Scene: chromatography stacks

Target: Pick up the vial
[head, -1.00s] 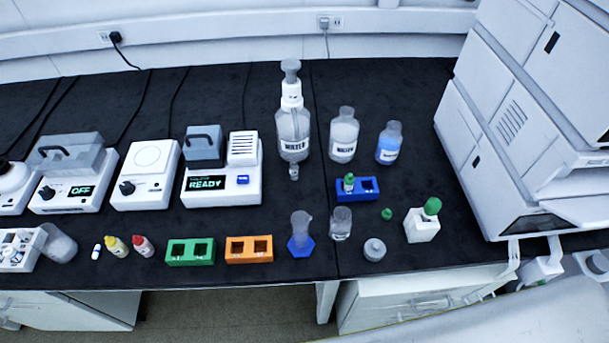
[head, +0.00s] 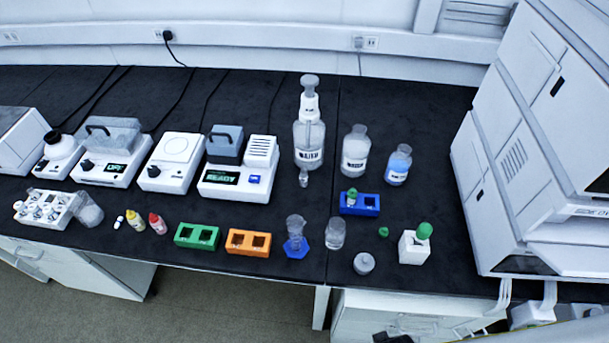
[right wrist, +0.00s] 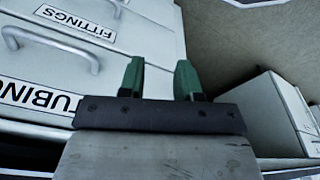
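A small vial with a green cap (head: 352,196) stands upright in the left slot of the blue rack (head: 371,211) on the black bench. The rack's right slot looks empty. My right gripper (right wrist: 160,78) shows in the right wrist view with its two green fingers apart and nothing between them. It is in front of drawers, away from the vial. A dark part at the bottom edge of the head view may belong to my right arm. My left gripper is not in view.
Near the rack are a beaker (head: 335,234), a loose green cap (head: 383,232), a grey lidded jar (head: 364,263) and a white block (head: 413,248) with a green-topped item. Bottles (head: 355,153) stand behind. A large instrument (head: 520,160) bounds the right. Drawers (right wrist: 90,50) lie below the bench.

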